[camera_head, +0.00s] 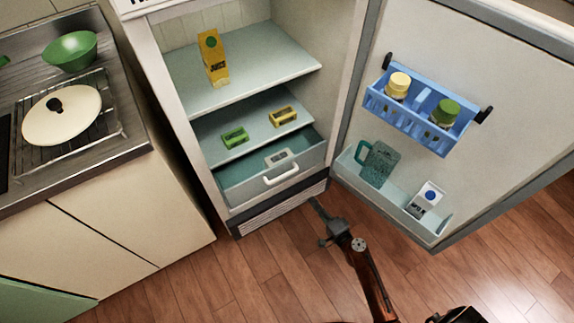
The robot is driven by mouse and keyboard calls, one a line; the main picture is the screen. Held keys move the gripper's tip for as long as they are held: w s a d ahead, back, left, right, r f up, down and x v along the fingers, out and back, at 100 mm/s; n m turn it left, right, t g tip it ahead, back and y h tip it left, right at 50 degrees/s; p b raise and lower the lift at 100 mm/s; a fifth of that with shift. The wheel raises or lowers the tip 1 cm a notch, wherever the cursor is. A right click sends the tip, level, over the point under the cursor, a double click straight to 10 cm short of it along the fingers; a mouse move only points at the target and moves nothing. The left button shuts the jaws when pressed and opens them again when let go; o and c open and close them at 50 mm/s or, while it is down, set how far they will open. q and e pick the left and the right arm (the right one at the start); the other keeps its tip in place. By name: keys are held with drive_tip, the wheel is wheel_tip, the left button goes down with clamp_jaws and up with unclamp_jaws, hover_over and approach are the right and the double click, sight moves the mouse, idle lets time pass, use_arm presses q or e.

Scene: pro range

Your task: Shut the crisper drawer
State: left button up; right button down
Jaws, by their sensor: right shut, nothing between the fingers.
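The crisper drawer (302,176) is at the bottom of the open fridge in the head view. It stands pulled partly out, with its inside showing from above. Its white handle (281,176) is on the front face. A small grey-white item (277,157) lies inside it. My right gripper (318,208) is shut and empty, in front of the fridge and to the right of the handle. It appears apart from the drawer. My left gripper is not in view.
The fridge door (420,40) stands wide open on the right, with a blue rack (411,121) and a lower door bin (398,208) holding items. Shelves above the drawer hold a yellow carton (213,57) and small packs. A counter stands left. Wooden floor (260,275) in front is clear.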

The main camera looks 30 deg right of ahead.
drive_tip(key=m+t, duration=0.1)
drive_tip(key=t, duration=0.1)
approach(290, 160)
drive_tip(key=w+b, duration=0.1)
drive_tip(key=w, duration=0.5)
drive_tip(key=shift+a, duration=0.1)
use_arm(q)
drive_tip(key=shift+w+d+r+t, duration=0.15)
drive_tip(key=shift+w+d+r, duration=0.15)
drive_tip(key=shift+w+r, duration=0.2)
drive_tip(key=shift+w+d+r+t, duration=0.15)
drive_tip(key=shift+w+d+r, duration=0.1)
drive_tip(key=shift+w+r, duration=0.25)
use_arm(e)
drive_tip(key=shift+w+r, duration=0.1)
drive_tip(key=shift+w, duration=0.35)
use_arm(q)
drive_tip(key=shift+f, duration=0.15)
